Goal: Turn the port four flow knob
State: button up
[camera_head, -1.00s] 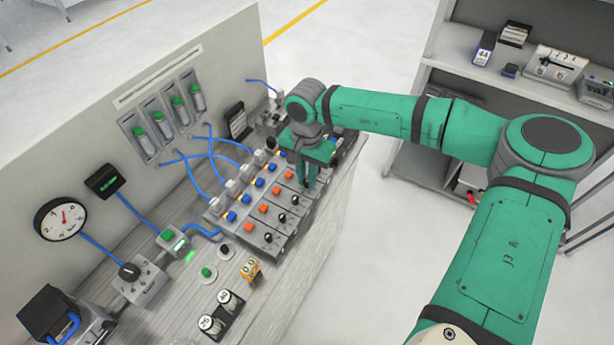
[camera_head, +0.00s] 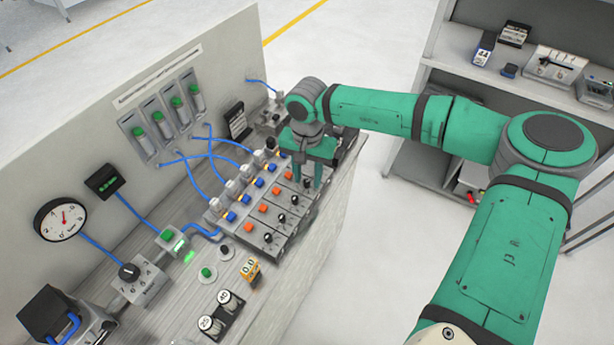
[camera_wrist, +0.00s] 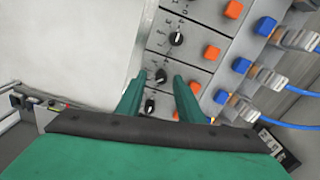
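A row of grey port modules (camera_head: 256,233) runs along the bench's front edge, each with a black flow knob and an orange button. The far-end knob (camera_head: 306,181), apparently port four, is at my gripper (camera_head: 308,182). In the wrist view, my gripper (camera_wrist: 159,76) is open, with its green fingers apart. One black knob (camera_wrist: 160,76) shows between the fingertips, and another black knob (camera_wrist: 149,104) shows lower between the fingers. A third knob (camera_wrist: 176,39) is beyond the fingertips. I cannot tell whether either finger touches a knob.
White fittings with blue tubes (camera_head: 190,180) stand behind the modules. A grey back panel (camera_head: 130,80) carries flow tubes and a round gauge (camera_head: 60,217). A shelf unit (camera_head: 480,70) stands at the right. The floor between bench and shelf is clear.

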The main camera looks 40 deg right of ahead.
aim_at(307, 180)
jog(key=shift+a, duration=0.1)
notch_tip(307, 180, up, 11)
jog(key=shift+f, duration=0.15)
dwell(0.5)
dwell(0.5)
